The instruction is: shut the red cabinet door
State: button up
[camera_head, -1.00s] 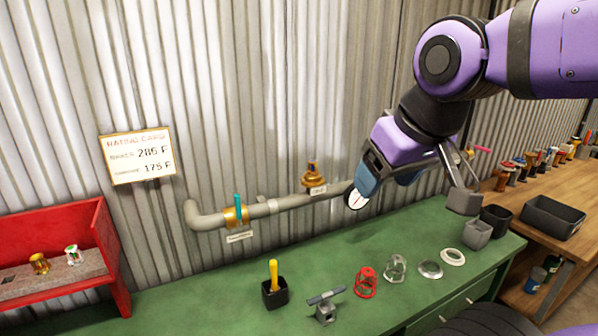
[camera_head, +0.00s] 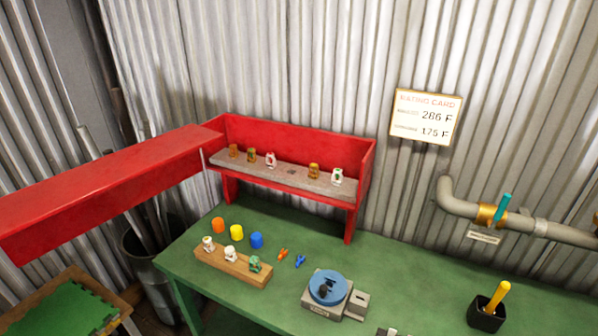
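The red cabinet (camera_head: 290,136) stands on legs at the back of the green bench, against the corrugated wall. Its front is open, and several small brass and white fittings stand on its grey shelf (camera_head: 275,178). The red door (camera_head: 100,188) is swung wide open. It reaches from the cabinet's left front edge out to the left and toward me, past the bench's left end. My gripper and arm are not in view.
On the green bench (camera_head: 400,270) are a wooden block (camera_head: 232,264) with small fittings, several coloured caps (camera_head: 237,232), a blue-topped device (camera_head: 327,288) and a black cup (camera_head: 486,314). A grey bin (camera_head: 158,270) with rods stands below the door.

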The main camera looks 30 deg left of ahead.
aim_at(36, 219)
jog(key=j+u, duration=0.2)
jog(key=u, duration=0.25)
jog(key=j+u, duration=0.2)
jog(key=u, duration=0.25)
jog(key=j+u, duration=0.15)
jog(key=u, duration=0.35)
jog(key=i+j+u, duration=0.1)
jog(key=u, duration=0.35)
jog(key=i+j+u, duration=0.25)
jog(key=i+j, duration=0.3)
jog(key=i+j+u, duration=0.25)
jog(key=i+j, duration=0.2)
jog(key=i, duration=0.2)
